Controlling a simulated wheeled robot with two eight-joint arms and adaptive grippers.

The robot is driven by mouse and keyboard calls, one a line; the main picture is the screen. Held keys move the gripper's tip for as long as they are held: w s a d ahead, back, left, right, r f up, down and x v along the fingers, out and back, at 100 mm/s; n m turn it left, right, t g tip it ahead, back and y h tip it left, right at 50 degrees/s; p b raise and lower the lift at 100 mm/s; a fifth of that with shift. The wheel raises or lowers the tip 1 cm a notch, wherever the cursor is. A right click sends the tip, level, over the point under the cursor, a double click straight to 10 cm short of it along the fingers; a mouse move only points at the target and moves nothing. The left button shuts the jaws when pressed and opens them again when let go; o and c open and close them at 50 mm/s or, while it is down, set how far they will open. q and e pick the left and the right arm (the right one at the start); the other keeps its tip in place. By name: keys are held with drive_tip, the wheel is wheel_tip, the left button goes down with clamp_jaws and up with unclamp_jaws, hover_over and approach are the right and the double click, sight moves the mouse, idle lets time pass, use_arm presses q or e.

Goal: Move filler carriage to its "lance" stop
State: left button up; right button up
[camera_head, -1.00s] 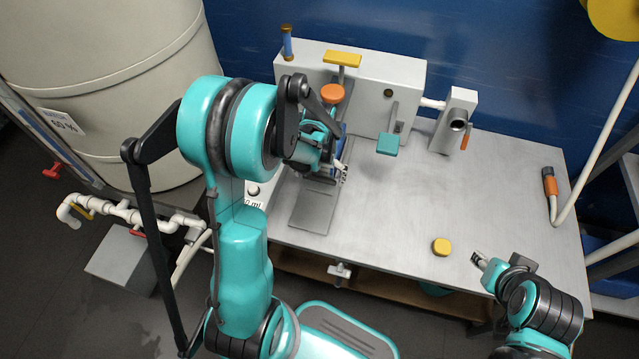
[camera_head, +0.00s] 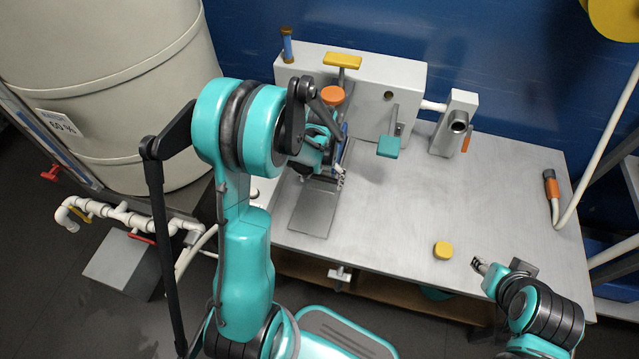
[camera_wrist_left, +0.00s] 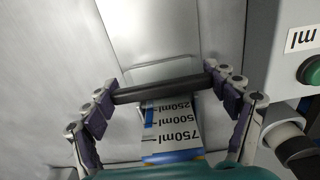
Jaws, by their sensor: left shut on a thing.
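In the left wrist view a dark round bar (camera_wrist_left: 160,90) lies crosswise between the fingers of my left gripper (camera_wrist_left: 165,95), which is shut on it. A label strip (camera_wrist_left: 172,128) marked 250ml, 500ml and 750ml shows just below the bar. In the head view my left gripper (camera_head: 338,180) is low over the grey plate (camera_head: 312,212) in front of the white back panel. My forearm hides most of what it holds, and I cannot read any stop marking. My right gripper (camera_head: 480,265) is off the bench's front right; its fingers are too small to judge.
An orange knob (camera_head: 332,95), a yellow handle (camera_head: 342,60) and a teal paddle (camera_head: 388,146) are around the panel. A yellow button (camera_head: 443,250) is at the bench front. The bench (camera_head: 480,195) is clear at centre right. A large tank (camera_head: 110,90) stands left.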

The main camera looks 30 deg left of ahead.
use_arm(q)
drive_tip(key=w, duration=0.2)
drive_tip(key=shift+w+a, duration=0.35)
drive_tip(key=shift+w, duration=0.05)
drive_tip(key=o, duration=1.5)
drive_tip(key=shift+o, duration=0.2)
drive_tip(key=shift+w, duration=0.1)
